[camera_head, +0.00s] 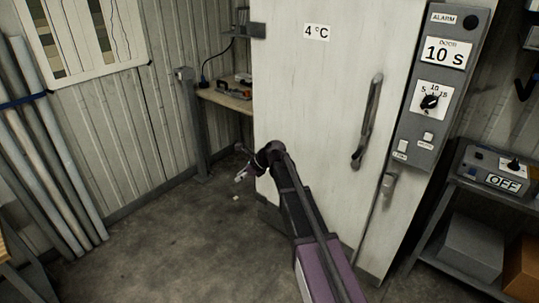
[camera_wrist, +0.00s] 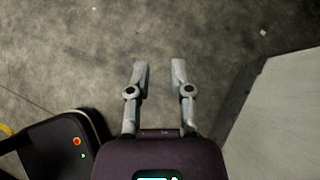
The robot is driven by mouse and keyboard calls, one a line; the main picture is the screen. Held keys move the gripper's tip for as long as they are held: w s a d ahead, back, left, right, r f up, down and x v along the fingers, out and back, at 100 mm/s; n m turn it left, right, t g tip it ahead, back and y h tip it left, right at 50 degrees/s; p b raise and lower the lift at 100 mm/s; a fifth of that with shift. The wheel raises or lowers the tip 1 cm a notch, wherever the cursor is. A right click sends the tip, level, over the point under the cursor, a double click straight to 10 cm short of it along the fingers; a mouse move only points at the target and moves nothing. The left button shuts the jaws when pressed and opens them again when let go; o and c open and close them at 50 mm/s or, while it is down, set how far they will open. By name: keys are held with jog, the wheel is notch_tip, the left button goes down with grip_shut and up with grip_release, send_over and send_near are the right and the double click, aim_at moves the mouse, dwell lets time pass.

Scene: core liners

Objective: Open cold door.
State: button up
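The cold door (camera_head: 310,90) is a tall white panel with a "4 °C" label. It looks closed, with a hinge (camera_head: 258,30) at its upper left. Its long dark vertical handle (camera_head: 367,122) is near the right edge. My gripper (camera_head: 239,164) is low, in front of the door's left edge, well left of and below the handle. In the wrist view my gripper (camera_wrist: 159,66) has its two fingers apart, with only floor between them. A pale panel, apparently the door, also shows at the right there (camera_wrist: 285,120). My arm covers part of the door's lower half.
A grey control panel (camera_head: 436,85) reading "DOOR 10 s" is right of the door. A shelf (camera_head: 485,190) with an "OFF" box (camera_head: 490,170) stands farther right. A wooden bench (camera_head: 228,100) is behind left, and long tubes (camera_head: 40,150) lean at left. The floor (camera_head: 160,240) at left is clear.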

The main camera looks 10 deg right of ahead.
jog(key=o, duration=0.3)
jog(key=w+d+r+m+t+h+p, duration=0.2)
jog(key=d+r+m+t+p, duration=0.3)
jog(key=d+r, duration=0.4)
jog(key=w+d+r+m+t+h+p, duration=0.2)
jog(key=w+d+r+m+t, duration=0.1)
jog(key=d+r+t, duration=0.55)
jog(key=m+g+h+p, duration=0.1)
jog(key=m+h+p, duration=0.4)
jog(key=m+h, duration=0.9)
send_near(370, 103)
jog(key=v, duration=0.3)
jog(key=shift+w+r+n+h, duration=0.1)
jog(key=shift+w+n+h, duration=0.2)
jog(key=shift+n, duration=0.1)
jog(key=shift+w, duration=0.1)
jog(key=x, duration=1.3)
jog(key=shift+w+d, duration=0.2)
jog(key=shift+w, duration=0.05)
